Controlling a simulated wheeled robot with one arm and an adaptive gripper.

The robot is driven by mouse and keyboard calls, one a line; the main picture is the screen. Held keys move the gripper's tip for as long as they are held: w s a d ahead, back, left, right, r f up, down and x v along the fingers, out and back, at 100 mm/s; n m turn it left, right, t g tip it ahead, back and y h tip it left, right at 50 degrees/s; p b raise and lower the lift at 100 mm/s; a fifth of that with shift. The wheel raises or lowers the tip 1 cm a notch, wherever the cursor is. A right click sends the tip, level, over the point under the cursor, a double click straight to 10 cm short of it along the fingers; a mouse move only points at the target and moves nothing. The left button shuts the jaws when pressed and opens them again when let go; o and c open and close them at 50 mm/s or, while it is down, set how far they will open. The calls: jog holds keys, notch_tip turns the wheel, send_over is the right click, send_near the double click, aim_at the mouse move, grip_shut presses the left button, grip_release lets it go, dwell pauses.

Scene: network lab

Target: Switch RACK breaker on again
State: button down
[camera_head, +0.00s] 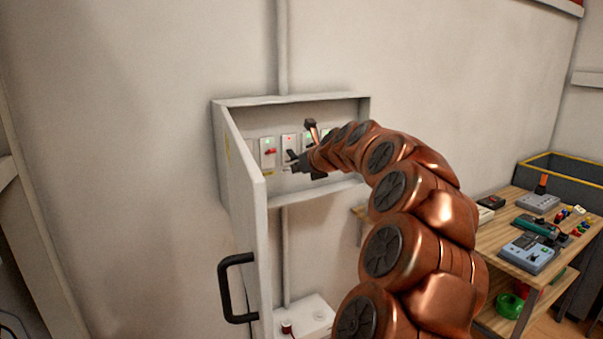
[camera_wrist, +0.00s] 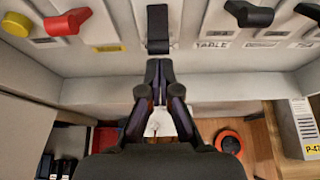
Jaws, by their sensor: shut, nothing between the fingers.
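The open breaker cabinet (camera_head: 292,100) on the wall holds a row of breaker switches. My gripper (camera_head: 291,161) is at the lower part of this switch. In the wrist view, my gripper (camera_wrist: 158,66) is shut and empty, its tips just below a black lever (camera_wrist: 157,27) that points down. I cannot tell if they touch it. Other black levers (camera_wrist: 248,14) to the right sit sideways. No RACK label is readable; one reads TABLE (camera_wrist: 213,44).
A red lever (camera_wrist: 68,22) and a yellow knob (camera_wrist: 17,25) are left of the black lever. The cabinet door (camera_head: 243,190) stands open at left, with a black handle (camera_head: 226,287). A wooden bench (camera_head: 497,257) with instruments is at right.

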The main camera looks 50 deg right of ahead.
jog(key=shift+r, duration=0.45)
